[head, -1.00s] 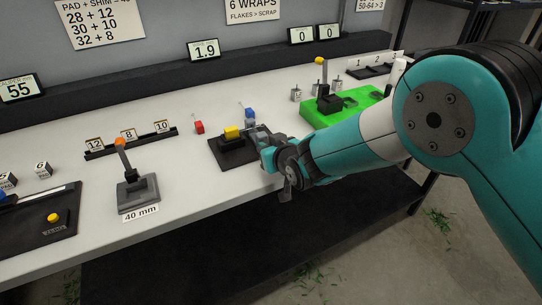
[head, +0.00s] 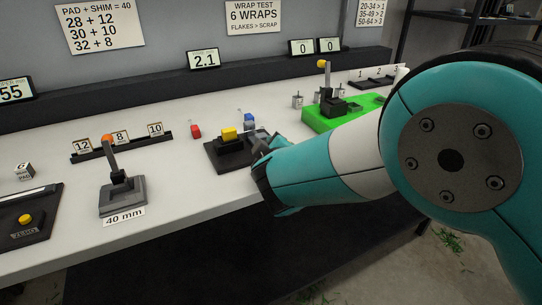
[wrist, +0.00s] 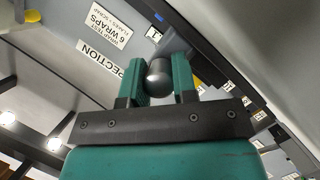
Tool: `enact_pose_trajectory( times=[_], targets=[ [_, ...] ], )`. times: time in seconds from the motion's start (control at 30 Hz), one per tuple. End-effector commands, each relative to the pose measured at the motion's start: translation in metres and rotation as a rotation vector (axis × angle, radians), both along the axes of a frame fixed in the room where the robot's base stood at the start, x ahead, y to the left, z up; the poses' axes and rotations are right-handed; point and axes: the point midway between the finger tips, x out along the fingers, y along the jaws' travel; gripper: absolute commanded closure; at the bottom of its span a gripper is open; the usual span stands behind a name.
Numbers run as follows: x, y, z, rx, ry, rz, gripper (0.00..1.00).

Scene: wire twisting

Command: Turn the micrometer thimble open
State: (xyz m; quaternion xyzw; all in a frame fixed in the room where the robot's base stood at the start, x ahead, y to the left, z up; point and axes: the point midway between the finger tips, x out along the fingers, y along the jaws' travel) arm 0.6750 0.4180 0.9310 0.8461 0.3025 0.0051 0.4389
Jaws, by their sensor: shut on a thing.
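In the wrist view, the rounded grey end of the thimble (wrist: 158,75) sits between the two teal fingers of my gripper (wrist: 161,82). My gripper is shut on the thimble. In the head view my gripper (head: 267,143) is at the right side of the micrometer, and my forearm and the fingers hide most of the thimble. A display (head: 203,59) on the back ledge reads 2.1.
A green fixture (head: 321,119) with a yellow-knobbed lever is to the right. An orange-knobbed lever (head: 121,180) labelled 40 mm is to the left. The table front between that lever and the micrometer is clear.

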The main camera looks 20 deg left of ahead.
Motion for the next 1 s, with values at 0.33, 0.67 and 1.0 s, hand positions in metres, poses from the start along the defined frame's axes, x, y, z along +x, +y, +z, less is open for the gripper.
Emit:
enact_pose_trajectory(
  times=[0.33, 0.67, 1.0],
  targets=[
    [-0.0011, 0.0028, 0.0020, -0.043, -0.061, 0.006, 0.97],
    [-0.0010, 0.0029, 0.0025, -0.044, -0.063, 0.006, 0.97],
    [0.0001, 0.0007, 0.0012, -0.048, -0.061, 0.001, 0.48]
  ],
)
